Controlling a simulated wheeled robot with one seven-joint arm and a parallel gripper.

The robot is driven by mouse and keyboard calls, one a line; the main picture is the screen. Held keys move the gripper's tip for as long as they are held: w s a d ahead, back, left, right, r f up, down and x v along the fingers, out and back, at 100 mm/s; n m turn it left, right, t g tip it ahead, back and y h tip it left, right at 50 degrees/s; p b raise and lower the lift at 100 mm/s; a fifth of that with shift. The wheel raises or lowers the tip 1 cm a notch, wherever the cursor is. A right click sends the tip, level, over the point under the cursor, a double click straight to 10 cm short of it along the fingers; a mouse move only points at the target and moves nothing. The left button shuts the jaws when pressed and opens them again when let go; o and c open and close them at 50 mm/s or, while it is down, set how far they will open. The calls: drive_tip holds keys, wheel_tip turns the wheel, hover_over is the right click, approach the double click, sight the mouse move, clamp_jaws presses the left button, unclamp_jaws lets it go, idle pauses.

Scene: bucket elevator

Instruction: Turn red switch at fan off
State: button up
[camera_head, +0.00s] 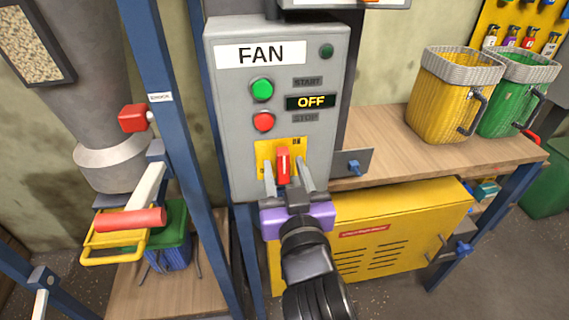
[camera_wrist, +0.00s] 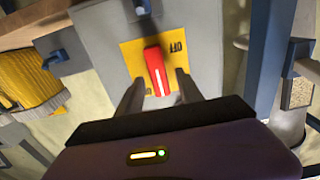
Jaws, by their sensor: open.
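The grey fan control box (camera_head: 222,120) has a white FAN label, a green button and a red button, and a small display that reads OFF. The red switch (camera_head: 283,166) sits on a yellow plate (camera_head: 263,149) low on the box. My gripper (camera_head: 286,180) is open in front of the switch, with one finger to each side of it. In the wrist view the red switch (camera_wrist: 157,72) stands between the two open fingertips (camera_wrist: 158,84), apart from both. The yellow plate shows lettering beside the switch, which is partly upside down there.
A wooden bench (camera_head: 385,145) to the right holds a yellow basket (camera_head: 440,100) and a green basket (camera_head: 510,100). A yellow cabinet (camera_head: 400,225) stands below. A blue post (camera_head: 175,130) and a red-handled lever (camera_head: 130,220) are on the left.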

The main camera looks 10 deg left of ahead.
drive_tip(key=shift+w+a, duration=0.1)
drive_tip(key=shift+w, duration=0.4)
drive_tip(key=shift+c, duration=0.2)
clamp_jaws()
